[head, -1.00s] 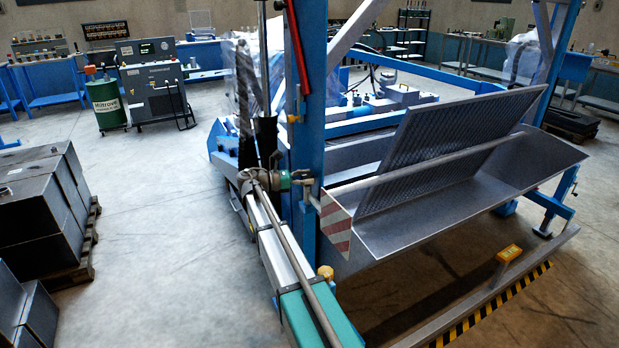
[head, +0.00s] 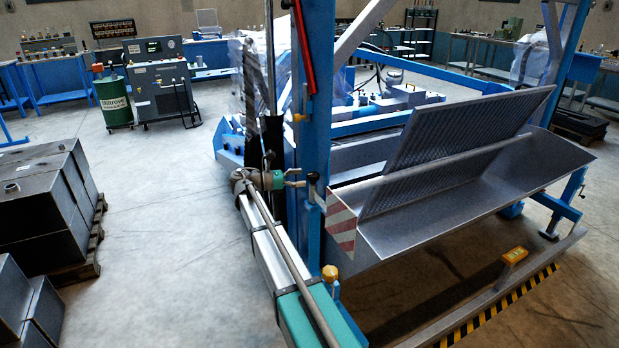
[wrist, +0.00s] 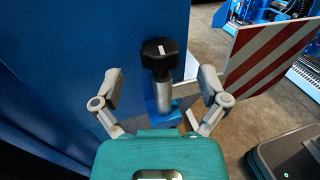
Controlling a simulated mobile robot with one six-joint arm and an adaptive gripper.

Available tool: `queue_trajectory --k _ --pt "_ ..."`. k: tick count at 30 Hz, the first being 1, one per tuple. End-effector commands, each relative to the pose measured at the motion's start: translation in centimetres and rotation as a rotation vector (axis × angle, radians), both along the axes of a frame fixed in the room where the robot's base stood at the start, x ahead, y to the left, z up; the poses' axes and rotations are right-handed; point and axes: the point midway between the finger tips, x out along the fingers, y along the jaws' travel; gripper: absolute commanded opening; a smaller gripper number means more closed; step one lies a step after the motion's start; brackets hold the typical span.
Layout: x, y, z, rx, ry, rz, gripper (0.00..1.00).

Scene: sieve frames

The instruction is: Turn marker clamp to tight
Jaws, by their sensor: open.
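The marker clamp's black lobed knob (wrist: 160,55) has a white line on top, running roughly up and down the picture. It sits on a grey metal stem above a blue bracket, beside a blue post. The knob also shows in the head view (head: 313,178). My gripper (wrist: 161,84) is open and empty, one finger to each side of the knob and stem. The knob appears a little beyond the fingertips, and I see no contact. In the head view my gripper (head: 294,178) is just left of the knob. The red-and-white striped marker board (wrist: 268,52) stands to the right.
The blue post (head: 314,110) rises close by the knob. A grey trough with a mesh screen (head: 450,145) extends right. A yellow-orange knob (head: 330,273) is lower on the frame. Dark boxes (head: 45,195) stand on a pallet at left, with open floor between.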

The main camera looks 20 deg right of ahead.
Motion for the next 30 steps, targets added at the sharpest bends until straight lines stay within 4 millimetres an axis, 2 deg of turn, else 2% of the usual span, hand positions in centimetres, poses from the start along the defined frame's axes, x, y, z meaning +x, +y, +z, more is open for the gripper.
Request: queue_trajectory --k 9,15,30 --pt "1.4 5.1 0.0 0.000 0.000 0.002 0.93" --pt "1.8 7.1 0.0 0.000 0.000 0.001 0.93" --pt "1.9 7.8 0.0 0.000 0.000 0.000 0.93"
